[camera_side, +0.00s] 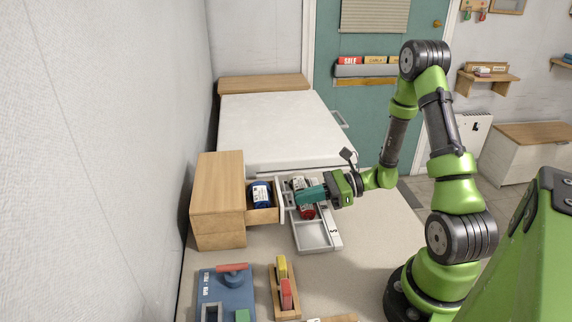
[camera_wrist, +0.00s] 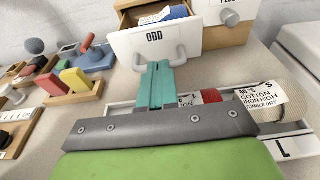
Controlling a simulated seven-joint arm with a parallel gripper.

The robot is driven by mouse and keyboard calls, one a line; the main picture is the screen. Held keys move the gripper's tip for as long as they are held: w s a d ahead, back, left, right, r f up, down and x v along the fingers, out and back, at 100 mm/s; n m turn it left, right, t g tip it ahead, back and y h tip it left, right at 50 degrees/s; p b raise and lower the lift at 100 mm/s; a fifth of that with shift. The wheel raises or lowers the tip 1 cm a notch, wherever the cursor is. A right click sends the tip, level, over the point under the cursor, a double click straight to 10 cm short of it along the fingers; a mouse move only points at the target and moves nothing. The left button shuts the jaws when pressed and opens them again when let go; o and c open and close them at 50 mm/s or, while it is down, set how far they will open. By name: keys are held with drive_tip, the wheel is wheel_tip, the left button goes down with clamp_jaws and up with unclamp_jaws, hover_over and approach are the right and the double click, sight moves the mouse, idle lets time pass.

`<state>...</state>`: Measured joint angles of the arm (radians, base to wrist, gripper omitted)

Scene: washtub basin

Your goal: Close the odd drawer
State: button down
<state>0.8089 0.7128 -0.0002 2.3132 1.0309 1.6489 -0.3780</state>
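The odd drawer stands pulled out of the wooden cabinet (camera_side: 218,195). Its white front (camera_wrist: 140,44) reads "ODD" and has a pale arched handle (camera_wrist: 182,54). A blue item with a white label (camera_side: 261,194) lies inside the drawer (camera_side: 262,215). My gripper (camera_wrist: 158,68) has teal fingers pressed together with nothing seen between them. Its tips point at the drawer front and overlap the handle in the wrist view; I cannot tell whether they touch. In the side view, my gripper (camera_side: 299,199) is just right of the drawer front, over a grey tray.
The grey tray (camera_side: 315,236) below my gripper holds rolled items with care labels, one red (camera_side: 304,211). Another drawer front with a round knob (camera_wrist: 230,17) is beside the odd drawer. A blue stand (camera_side: 225,290) and a wooden block rack (camera_side: 284,290) are in front.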

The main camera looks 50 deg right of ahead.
sight(270, 200)
drive_tip(key=x, duration=0.3)
drive_tip(key=r+x, duration=0.1)
drive_tip(key=x, duration=0.5)
drive_tip(key=shift+a+r, duration=0.1)
drive_tip(key=shift+r, duration=0.25)
